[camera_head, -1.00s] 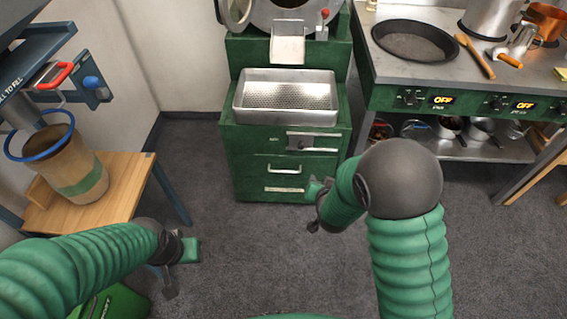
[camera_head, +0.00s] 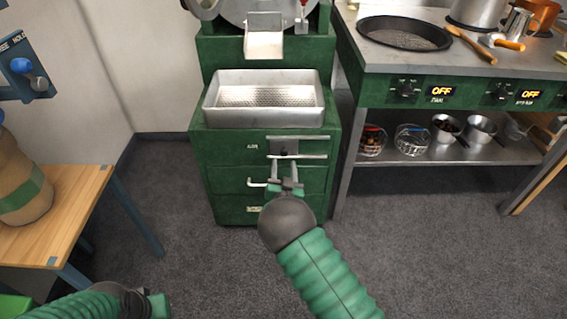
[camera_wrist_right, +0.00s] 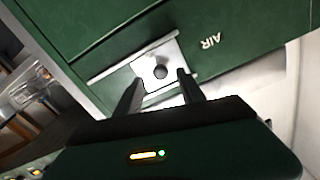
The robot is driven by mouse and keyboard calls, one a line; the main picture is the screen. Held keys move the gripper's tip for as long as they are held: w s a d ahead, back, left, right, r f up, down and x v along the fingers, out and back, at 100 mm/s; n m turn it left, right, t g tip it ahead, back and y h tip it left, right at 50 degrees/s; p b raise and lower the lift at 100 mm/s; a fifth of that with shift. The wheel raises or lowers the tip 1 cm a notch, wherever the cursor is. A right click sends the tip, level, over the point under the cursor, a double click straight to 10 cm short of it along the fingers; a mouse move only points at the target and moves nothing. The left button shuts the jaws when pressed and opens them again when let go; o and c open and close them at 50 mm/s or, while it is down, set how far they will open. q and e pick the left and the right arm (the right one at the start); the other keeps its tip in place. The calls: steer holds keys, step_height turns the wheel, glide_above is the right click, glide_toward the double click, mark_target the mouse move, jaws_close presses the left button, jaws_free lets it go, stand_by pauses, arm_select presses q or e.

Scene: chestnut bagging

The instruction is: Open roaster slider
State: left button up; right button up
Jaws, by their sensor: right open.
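The green roaster (camera_head: 235,165) stands at the centre of the head view. Its slider (camera_head: 275,148) is a metal plate with a dark knob, between two rails on the front. In the right wrist view the slider plate (camera_wrist_right: 148,66) and its dark knob (camera_wrist_right: 161,72) lie just ahead of my fingertips, beside the word AIR. My right gripper (camera_head: 286,182) is open in front of the slider, its fingers (camera_wrist_right: 159,84) on either side of the knob's line; contact cannot be told. My left gripper (camera_head: 155,305) is partly seen at the bottom left; its jaws are unclear.
A metal tray (camera_head: 222,122) sits on the roaster under its chute (camera_head: 264,46). Below the slider are drawer handles, partly hidden by my right gripper. A steel counter (camera_head: 385,55) with a shelf stands right. A wooden table (camera_head: 75,205) stands left. Dark floor is clear between.

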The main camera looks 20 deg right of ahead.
mark_target(284, 155)
steer(key=b+x, duration=0.1)
steer(key=x, duration=0.3)
steer(key=shift+w+d, duration=0.1)
steer(key=shift+w, duration=0.3)
steer(key=shift+c, duration=0.5)
jaws_close()
stand_by(0.5)
